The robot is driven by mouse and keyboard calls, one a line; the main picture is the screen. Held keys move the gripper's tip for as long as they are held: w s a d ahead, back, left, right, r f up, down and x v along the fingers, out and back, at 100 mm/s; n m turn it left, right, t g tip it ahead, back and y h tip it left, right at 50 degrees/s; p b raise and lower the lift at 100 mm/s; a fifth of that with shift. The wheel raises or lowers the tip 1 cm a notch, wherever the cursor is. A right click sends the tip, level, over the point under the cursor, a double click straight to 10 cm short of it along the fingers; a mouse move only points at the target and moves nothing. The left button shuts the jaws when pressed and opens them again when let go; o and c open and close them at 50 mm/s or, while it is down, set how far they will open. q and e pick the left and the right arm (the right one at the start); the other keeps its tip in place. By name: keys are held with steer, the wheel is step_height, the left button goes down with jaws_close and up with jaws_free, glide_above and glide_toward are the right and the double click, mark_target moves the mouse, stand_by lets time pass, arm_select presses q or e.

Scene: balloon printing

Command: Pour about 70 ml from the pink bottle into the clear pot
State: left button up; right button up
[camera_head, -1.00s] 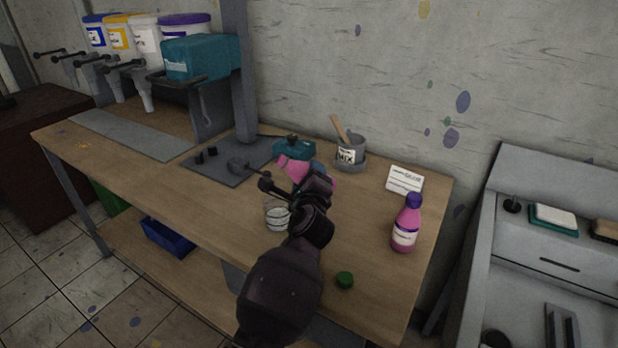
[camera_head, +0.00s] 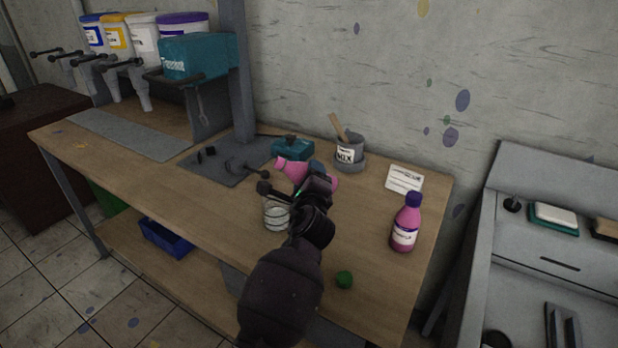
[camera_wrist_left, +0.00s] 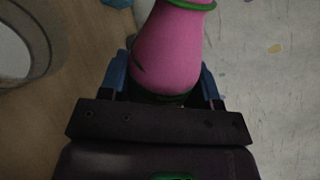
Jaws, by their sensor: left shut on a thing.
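The pink bottle (camera_head: 291,170) is tilted far over, close to lying flat, with its neck towards the left. My left gripper (camera_head: 305,190) is shut around its body and holds it above the table. In the left wrist view the pink bottle (camera_wrist_left: 175,50) sits between the two blue finger pads, with a green ring at its neck. The clear pot (camera_head: 276,214) stands on the table just below and left of the gripper; its round rim (camera_wrist_left: 52,38) shows at the left of the wrist view. No stream of liquid can be made out. My right gripper is not in view.
A second pink bottle with a purple cap (camera_head: 405,232) stands at the right, near a white card (camera_head: 404,178). A green cap (camera_head: 344,280) lies near the front edge. A grey MIX pot (camera_head: 350,155) with a stick and a teal object (camera_head: 292,148) stand behind.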

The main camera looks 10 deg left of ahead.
arm_select(q)
steer(key=shift+d+f+n, duration=0.1)
steer(key=shift+n, duration=0.2)
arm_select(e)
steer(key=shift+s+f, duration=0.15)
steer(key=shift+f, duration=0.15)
arm_select(q)
steer(key=shift+f+n+b, duration=0.15)
steer(key=shift+n+b, duration=0.25)
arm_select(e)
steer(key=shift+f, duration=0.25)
arm_select(q)
steer(key=shift+d, duration=0.1)
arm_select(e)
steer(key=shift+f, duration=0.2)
arm_select(q)
steer(key=shift+f+n, duration=0.15)
steer(key=shift+n, duration=0.15)
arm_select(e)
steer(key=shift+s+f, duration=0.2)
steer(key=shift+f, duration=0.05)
arm_select(q)
steer(key=shift+d+n+b, duration=0.2)
steer(key=shift+n+b, duration=0.25)
steer(key=shift+n, duration=0.05)
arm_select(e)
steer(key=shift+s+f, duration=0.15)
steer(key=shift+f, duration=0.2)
